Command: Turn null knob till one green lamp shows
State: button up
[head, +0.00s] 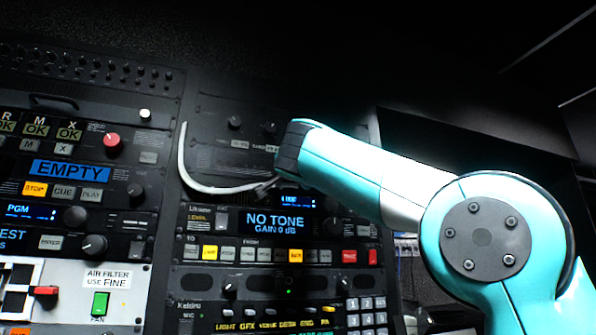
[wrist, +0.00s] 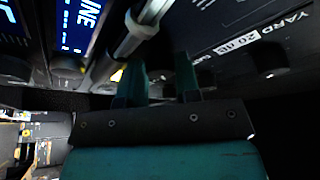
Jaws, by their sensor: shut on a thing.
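My gripper (head: 268,186) is at the rack face, left of a small blue display (head: 297,200). Its fingers (wrist: 160,82) also show in the wrist view, pointing at a dark panel. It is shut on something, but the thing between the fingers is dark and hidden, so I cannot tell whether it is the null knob. No readable "null" label shows. A single small green lamp (head: 288,291) glows on a lower panel, between two dark knobs; I cannot tell whether it belongs to the null knob.
A white cable (head: 215,188) curves down to beside my gripper; a pale tube (wrist: 140,28) passes close to the fingers. A "NO TONE" unit (head: 276,222) with lit buttons lies below. Dark knobs (head: 234,122) sit above. Several rack units stand at left.

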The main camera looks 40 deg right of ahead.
jog(key=shift+m+g, duration=0.6)
jog(key=shift+m, duration=0.8)
jog(key=o, duration=0.9)
jog(key=b+v, duration=0.5)
jog(key=v, duration=1.2)
jog(key=shift+a, duration=0.25)
